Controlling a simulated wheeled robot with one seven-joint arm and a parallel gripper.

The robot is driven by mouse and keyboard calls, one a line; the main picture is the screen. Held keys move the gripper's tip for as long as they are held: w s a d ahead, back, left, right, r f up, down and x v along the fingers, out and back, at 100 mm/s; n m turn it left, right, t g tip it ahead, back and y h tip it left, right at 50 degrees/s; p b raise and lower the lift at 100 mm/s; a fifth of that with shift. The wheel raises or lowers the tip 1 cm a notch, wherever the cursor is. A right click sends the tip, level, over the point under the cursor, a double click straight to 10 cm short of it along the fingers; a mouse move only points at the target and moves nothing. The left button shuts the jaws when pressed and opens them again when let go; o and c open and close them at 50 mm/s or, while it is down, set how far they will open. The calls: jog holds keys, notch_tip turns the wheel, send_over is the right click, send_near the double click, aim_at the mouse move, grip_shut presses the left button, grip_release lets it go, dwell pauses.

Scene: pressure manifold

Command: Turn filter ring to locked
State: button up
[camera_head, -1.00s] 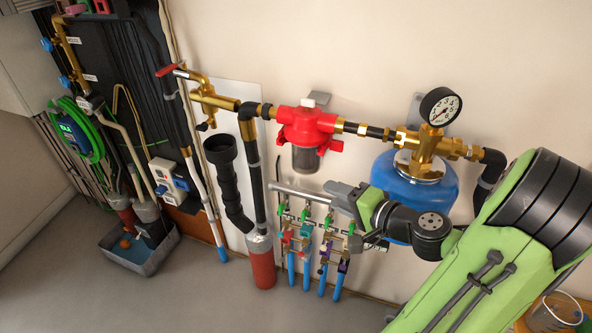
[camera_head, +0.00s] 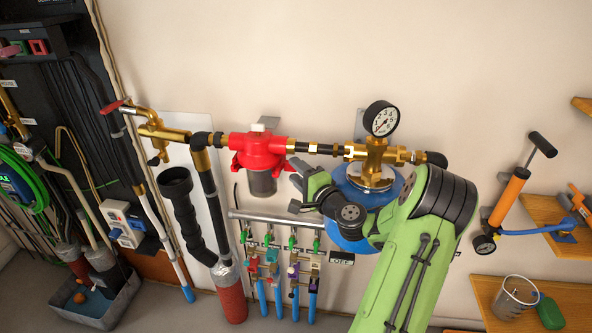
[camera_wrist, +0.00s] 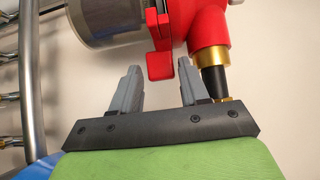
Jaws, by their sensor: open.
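The red filter housing (camera_head: 258,147) sits in the brass and black pipe line on the wall, with a clear grey bowl (camera_head: 264,184) below it. Red lugs stick out from its ring; one lug (camera_wrist: 160,66) shows in the wrist view, just beyond my fingertips and roughly between them. My gripper (camera_wrist: 155,80) is open and empty, its two grey fingers apart and pointing at the red part. In the head view my gripper (camera_head: 297,180) is just right of the bowl, partly hidden by my arm. I cannot tell whether a finger touches the lug.
A pressure gauge (camera_head: 382,119) on a brass fitting and a blue tank (camera_head: 346,238) are right of the filter, close to my arm. A grey horizontal pipe (camera_head: 262,217) with several small valves runs below. A black elbow pipe (camera_head: 181,207) hangs at left. The wall above is clear.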

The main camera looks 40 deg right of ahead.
jog(key=shift+w, duration=0.45)
grip_shut()
jog(key=shift+d, duration=0.1)
